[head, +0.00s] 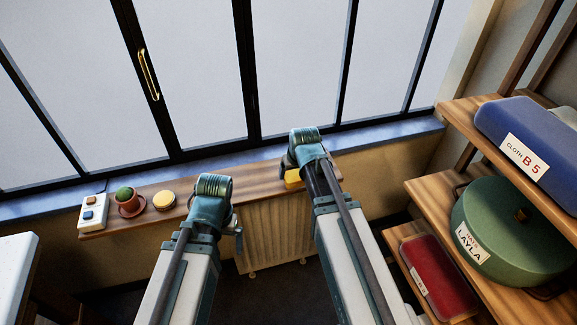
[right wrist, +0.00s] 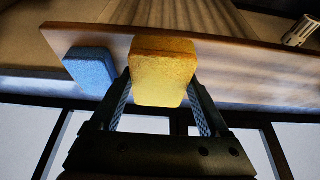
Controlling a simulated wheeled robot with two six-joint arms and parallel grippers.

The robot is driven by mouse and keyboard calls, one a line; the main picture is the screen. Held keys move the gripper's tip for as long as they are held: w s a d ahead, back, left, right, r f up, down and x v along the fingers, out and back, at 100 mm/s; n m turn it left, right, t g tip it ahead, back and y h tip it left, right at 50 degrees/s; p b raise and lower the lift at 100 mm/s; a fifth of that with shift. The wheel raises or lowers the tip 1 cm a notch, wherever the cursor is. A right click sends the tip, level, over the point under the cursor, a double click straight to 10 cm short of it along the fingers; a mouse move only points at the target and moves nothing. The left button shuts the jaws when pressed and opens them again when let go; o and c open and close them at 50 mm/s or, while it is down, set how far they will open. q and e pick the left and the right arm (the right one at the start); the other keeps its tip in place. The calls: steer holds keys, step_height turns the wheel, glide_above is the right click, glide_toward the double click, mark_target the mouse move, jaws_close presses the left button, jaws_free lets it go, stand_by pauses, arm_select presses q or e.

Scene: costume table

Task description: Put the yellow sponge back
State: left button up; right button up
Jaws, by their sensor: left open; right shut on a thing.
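The yellow sponge (right wrist: 163,75) is between the fingers of my right gripper (right wrist: 160,108), which is shut on it. In the head view a small part of the sponge (head: 292,177) shows at the window-side wooden shelf (head: 258,184), beside my right wrist, which hides the rest. I cannot tell whether it touches the shelf. A blue sponge (right wrist: 90,71) sits on the shelf beside it in the right wrist view. My left gripper (head: 238,240) is open, in front of the radiator and below the shelf, partly hidden by its own arm.
On the shelf's left stand a switch box (head: 93,212), a potted cactus (head: 128,201) and a round yellow-topped thing (head: 164,201). A radiator (head: 268,238) is below. At right, a rack holds a blue case (head: 530,140), a green hat box (head: 495,225) and a red case (head: 438,280).

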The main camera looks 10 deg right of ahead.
steer(key=w, duration=0.5)
steer(key=shift+w+d+f, duration=0.2)
steer(key=shift+w+f, duration=0.1)
steer(key=shift+w, duration=0.05)
steer(key=shift+s+f+b, duration=0.15)
steer(key=shift+f+b, duration=0.1)
steer(key=shift+b, duration=0.25)
step_height(320, 180, down, 3)
steer(key=b, duration=0.3)
steer(key=shift+f, duration=0.1)
arm_select(q)
steer(key=f, duration=0.2)
steer(key=w+f, duration=0.1)
steer(key=f, duration=0.1)
steer(key=shift+a, duration=0.15)
steer(key=shift+f, duration=0.15)
arm_select(e)
steer(key=o, duration=1)
steer(key=shift+o, duration=0.2)
